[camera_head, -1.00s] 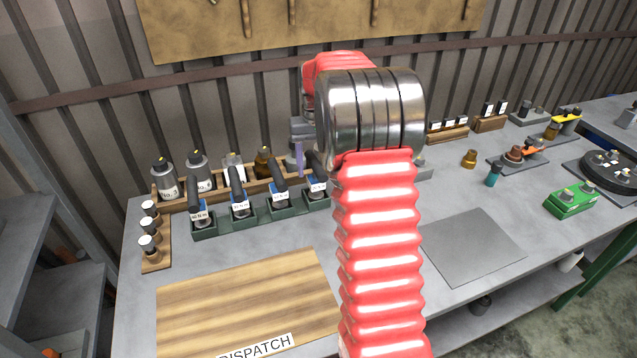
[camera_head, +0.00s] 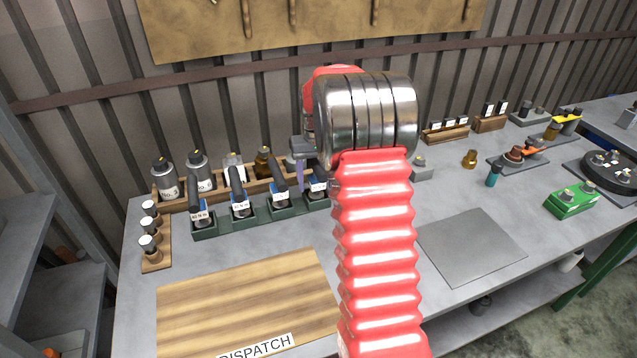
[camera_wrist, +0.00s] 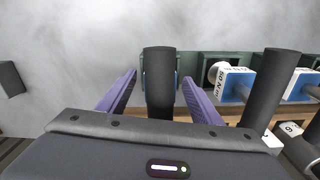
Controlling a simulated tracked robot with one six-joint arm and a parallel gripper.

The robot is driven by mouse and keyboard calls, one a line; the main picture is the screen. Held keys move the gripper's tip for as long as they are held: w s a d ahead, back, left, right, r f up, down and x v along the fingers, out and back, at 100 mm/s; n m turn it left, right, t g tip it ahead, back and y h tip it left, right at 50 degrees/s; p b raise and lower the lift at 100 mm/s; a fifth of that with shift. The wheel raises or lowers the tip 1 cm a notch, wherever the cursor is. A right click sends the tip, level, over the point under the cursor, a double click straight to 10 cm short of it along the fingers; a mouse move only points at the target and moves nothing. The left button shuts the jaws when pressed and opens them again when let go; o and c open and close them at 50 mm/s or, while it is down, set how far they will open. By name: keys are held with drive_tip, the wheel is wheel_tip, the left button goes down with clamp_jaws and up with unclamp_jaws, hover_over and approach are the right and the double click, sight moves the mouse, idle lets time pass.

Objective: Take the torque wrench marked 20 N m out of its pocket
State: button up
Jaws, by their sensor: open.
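Several torque wrenches with black handles and blue, white-labelled heads stand in a green pocketed holder (camera_head: 262,215). My gripper (camera_wrist: 160,78) is open, with one purple finger on each side of the black handle of the end wrench (camera_wrist: 158,95). A gap shows on both sides of the handle. In the head view this is the rightmost wrench (camera_head: 317,186), partly hidden by my arm. Its label cannot be read. The neighbouring wrench (camera_wrist: 262,95) stands right of it in the wrist view. Its label is upside down and seems to read 50 N m.
A wooden rack (camera_head: 226,187) with bottles stands close behind the holder. A small wooden stand (camera_head: 157,255) is to the left. The dispatch board (camera_head: 245,300) lies in front. A grey plate (camera_head: 470,247) and a green box (camera_head: 572,200) are to the right.

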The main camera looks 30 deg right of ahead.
drive_tip(key=shift+c, duration=0.2)
clamp_jaws()
idle(0.8)
